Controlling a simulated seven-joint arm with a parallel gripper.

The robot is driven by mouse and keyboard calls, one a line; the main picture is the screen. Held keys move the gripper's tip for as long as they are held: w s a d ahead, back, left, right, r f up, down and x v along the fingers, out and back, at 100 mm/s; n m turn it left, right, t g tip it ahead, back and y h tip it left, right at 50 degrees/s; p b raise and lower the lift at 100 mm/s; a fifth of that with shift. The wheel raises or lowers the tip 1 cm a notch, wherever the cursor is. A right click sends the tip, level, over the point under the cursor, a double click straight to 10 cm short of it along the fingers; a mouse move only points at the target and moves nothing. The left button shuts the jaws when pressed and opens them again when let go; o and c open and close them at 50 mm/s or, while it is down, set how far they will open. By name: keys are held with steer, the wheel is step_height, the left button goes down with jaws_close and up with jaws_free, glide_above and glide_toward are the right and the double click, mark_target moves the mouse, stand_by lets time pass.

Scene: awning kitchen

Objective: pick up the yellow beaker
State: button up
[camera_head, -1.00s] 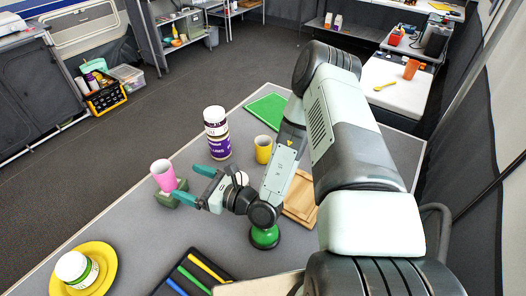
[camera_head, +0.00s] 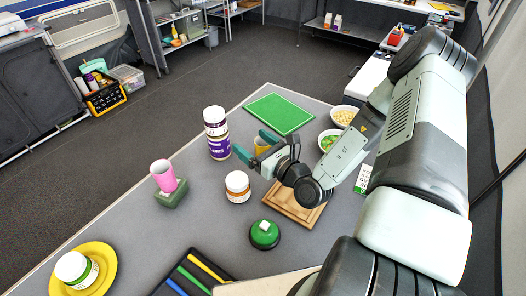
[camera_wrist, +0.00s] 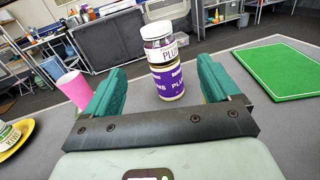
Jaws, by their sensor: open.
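The yellow beaker (camera_head: 261,144) stands on the grey table, partly hidden behind my gripper in the head view; I cannot see it in the wrist view. My gripper (camera_head: 252,144) is open, with its teal fingers apart and pointing left. It overlaps the beaker in the head view, and I cannot tell how far above or in front of it the fingers are. In the wrist view nothing is held between the fingers (camera_wrist: 160,88). A stack of purple-labelled jars (camera_wrist: 165,80) shows beyond the gap between them.
The jar stack (camera_head: 217,140) stands just left of my fingers. A green board (camera_head: 280,113) lies behind, bowls (camera_head: 343,117) to the right. A wooden board (camera_head: 290,208), a white-lidded jar (camera_head: 237,187) and a green-topped object (camera_head: 264,234) are nearer. A pink cup (camera_head: 163,176) stands left.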

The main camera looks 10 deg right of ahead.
steer(key=d+f+m+t+h, duration=0.1)
steer(key=d+m+t+h, duration=0.15)
steer(key=d, duration=0.55)
glide_toward(259, 141)
steer(key=w, duration=0.1)
steer(key=w+a+r+g, duration=0.1)
steer(key=shift+w+a+n, duration=0.25)
steer(key=shift+w, duration=0.1)
steer(key=shift+x, duration=3.05)
steer(key=shift+d+f, duration=0.1)
steer(key=shift+d, duration=0.05)
steer(key=shift+c, duration=0.5)
steer(key=c, duration=0.9)
